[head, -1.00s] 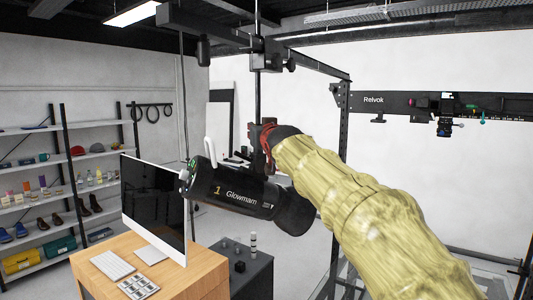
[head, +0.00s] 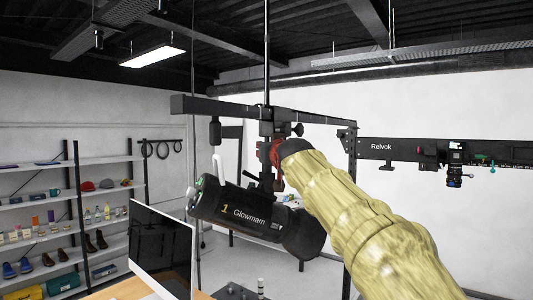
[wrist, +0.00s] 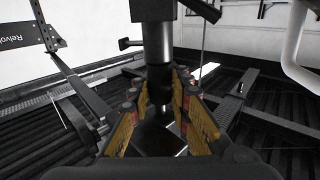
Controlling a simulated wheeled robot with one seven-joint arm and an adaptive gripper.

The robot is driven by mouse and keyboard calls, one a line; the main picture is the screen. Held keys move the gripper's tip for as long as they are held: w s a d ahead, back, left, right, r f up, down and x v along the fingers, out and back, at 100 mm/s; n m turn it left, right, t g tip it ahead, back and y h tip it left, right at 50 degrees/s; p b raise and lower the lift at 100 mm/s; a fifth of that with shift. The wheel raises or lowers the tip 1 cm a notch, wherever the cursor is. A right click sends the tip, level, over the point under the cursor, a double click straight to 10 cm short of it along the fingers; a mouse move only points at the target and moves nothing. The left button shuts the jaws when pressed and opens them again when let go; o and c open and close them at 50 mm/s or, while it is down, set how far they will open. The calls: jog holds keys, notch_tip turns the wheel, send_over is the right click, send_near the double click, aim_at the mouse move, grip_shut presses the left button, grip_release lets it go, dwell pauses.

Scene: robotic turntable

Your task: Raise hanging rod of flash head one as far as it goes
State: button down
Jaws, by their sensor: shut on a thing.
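Flash head one (head: 245,212) is a black cylinder marked "1 Glowmam", hanging tilted just below the overhead rail. Its black hanging rod (head: 267,60) passes through the rail clamp (head: 278,122) and stands tall above it. Only a short length shows between clamp and flash head. My gripper (head: 277,155) is at the rod's lower end, just above the flash head, close under the clamp. In the wrist view its yellow-padded fingers (wrist: 160,112) lie on both sides of the dark rod (wrist: 158,50). The exact contact is partly hidden by the fingers.
A black overhead rail (head: 222,108) runs past the clamp. A "Relvok" beam (head: 400,148) with small devices is at the right. A monitor (head: 160,250) stands below left, and shelves (head: 60,200) line the left wall.

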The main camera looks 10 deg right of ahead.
jog(key=shift+s+r, duration=0.1)
jog(key=shift+r, duration=0.05)
jog(key=c, duration=1.9)
grip_release()
jog(key=shift+s, duration=0.1)
jog(key=shift+o, duration=1.3)
jog(key=s, duration=1.1)
jog(key=shift+s+d, duration=0.35)
